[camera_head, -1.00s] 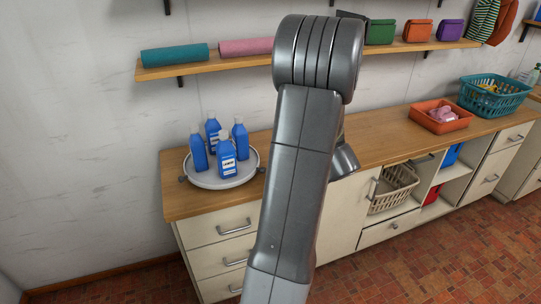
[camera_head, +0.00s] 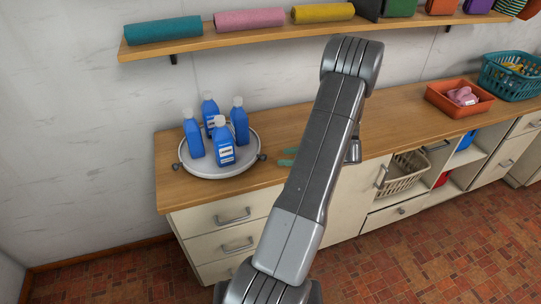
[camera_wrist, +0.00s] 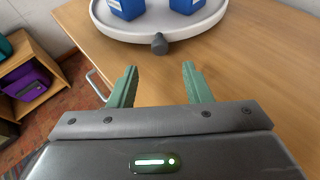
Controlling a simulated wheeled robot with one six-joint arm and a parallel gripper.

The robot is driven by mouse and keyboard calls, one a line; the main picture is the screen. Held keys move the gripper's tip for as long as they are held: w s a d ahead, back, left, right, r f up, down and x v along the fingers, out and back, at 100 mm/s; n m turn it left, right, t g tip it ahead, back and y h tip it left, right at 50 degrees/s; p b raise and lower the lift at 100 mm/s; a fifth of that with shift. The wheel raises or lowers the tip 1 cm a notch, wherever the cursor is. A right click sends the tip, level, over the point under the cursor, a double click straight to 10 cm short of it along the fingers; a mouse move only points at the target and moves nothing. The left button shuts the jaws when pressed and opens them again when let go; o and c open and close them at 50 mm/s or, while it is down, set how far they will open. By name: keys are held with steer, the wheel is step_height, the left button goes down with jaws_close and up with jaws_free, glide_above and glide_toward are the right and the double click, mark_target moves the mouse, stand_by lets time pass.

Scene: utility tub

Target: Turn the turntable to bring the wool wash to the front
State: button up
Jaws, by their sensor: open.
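The turntable (camera_head: 235,172) is a pale round tray with a raised rim on the left end of the counter. Several blue bottles with light caps stand upright on it. The front bottle (camera_head: 223,145) shows a white label, too small to read; I cannot tell which bottle is the wool wash. A dark knob (camera_head: 262,157) sticks out from the rim's right side. My gripper (camera_wrist: 160,72) is open and empty over the counter, right of the turntable. In the wrist view the knob (camera_wrist: 159,43) lies just beyond the gap between the green fingertips, apart from them.
The wooden counter (camera_head: 390,115) is bare between my gripper and the orange tray (camera_head: 458,99). A teal basket (camera_head: 510,75) stands farther right. A wall shelf (camera_head: 200,42) with rolled towels hangs above the turntable. Drawers (camera_head: 233,216) are below.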

mark_target(270, 165)
steer(key=p+x, duration=0.1)
steer(key=x, duration=0.6)
steer(key=shift+a+f, duration=0.1)
jaws_close()
